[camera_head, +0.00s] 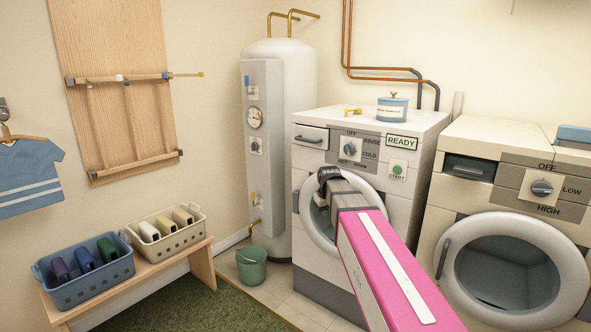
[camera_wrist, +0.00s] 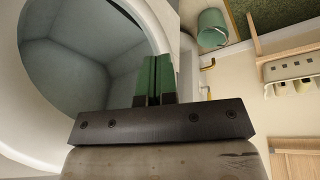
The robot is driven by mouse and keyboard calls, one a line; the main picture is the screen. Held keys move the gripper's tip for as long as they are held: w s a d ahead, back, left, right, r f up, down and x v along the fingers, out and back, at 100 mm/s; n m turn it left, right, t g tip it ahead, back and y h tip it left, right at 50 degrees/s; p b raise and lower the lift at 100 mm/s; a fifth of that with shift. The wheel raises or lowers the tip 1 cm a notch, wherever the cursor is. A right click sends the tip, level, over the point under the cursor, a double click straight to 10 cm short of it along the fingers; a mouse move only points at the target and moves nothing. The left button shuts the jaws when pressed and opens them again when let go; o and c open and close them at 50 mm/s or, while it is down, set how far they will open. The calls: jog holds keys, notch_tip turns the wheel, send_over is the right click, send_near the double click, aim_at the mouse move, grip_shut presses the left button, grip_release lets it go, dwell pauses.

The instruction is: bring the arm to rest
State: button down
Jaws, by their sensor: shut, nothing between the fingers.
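My gripper (camera_wrist: 155,78) shows in the wrist view with its two green fingers together and nothing between them. It is at the round opening of the left washing machine (camera_head: 318,255), whose pale ring and grey drum (camera_wrist: 70,65) fill the left of the wrist view. In the head view my arm reaches from the bottom right to this opening, and its wrist end covers part of it. The fingertips are hidden there. The visible part of the drum looks empty.
A dryer-like machine (camera_head: 480,215) with a closed round door stands close on the right. A white tank (camera_head: 290,130) and a green bucket (camera_head: 251,266) stand left of the washer. A bench (camera_head: 195,258) bears a blue basket (camera_head: 105,280) and a beige basket (camera_head: 185,238).

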jog(key=s+d+f+m+g, duration=0.1)
jog(key=s+d+f+m, duration=0.1)
jog(key=s+f, duration=0.7)
jog(key=s+d+f+m+g, duration=0.2)
jog(key=s+d+f, duration=0.3)
jog(key=s+f, duration=0.5)
jog(key=shift+s+f+m, duration=0.25)
jog(key=shift+s+m, duration=0.05)
jog(key=shift+s, duration=0.85)
